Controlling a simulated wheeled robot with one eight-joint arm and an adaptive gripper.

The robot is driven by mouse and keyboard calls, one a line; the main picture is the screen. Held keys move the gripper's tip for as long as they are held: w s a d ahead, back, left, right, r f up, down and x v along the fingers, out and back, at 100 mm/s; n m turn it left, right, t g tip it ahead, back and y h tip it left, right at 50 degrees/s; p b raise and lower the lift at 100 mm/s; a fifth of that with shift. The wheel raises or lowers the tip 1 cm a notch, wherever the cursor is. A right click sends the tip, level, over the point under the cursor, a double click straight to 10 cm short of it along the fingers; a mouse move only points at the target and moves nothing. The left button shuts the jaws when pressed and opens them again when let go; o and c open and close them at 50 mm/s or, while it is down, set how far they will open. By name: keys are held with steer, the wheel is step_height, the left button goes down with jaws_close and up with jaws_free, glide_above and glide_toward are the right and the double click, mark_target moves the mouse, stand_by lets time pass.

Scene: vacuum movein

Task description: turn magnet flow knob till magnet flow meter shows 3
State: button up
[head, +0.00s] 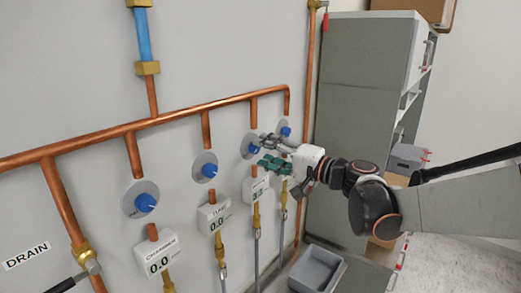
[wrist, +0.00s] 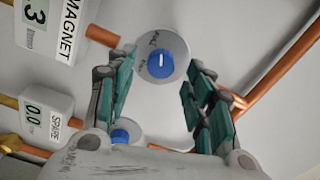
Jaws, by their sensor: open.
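The magnet flow knob (wrist: 161,64) is a blue dial with a white pointer mark on a round grey plate. It also shows in the head view (head: 253,149), partly behind my gripper (head: 265,151). In the wrist view my open gripper (wrist: 159,62) has one green-padded finger on each side of this knob, with gaps to both. Whether the tips reach the knob's depth is unclear.
The spare knob (wrist: 126,131) and spare meter (wrist: 42,112), reading 0.0, sit close by my fingers. The chamber knob (head: 145,203) and another knob (head: 209,170) are to the left. Copper pipes (head: 190,113) run along the wall. A grey cabinet (head: 358,110) stands at the right.

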steer(key=shift+x, duration=1.3)
steer(key=shift+c, duration=0.6)
steer(key=c, duration=0.9)
steer(key=shift+c, duration=0.2)
steer(key=m+b, duration=0.1)
steer(key=m, duration=0.3)
steer(key=shift+m, duration=0.3)
steer(key=o, duration=1.1)
steer(key=shift+c, duration=0.2)
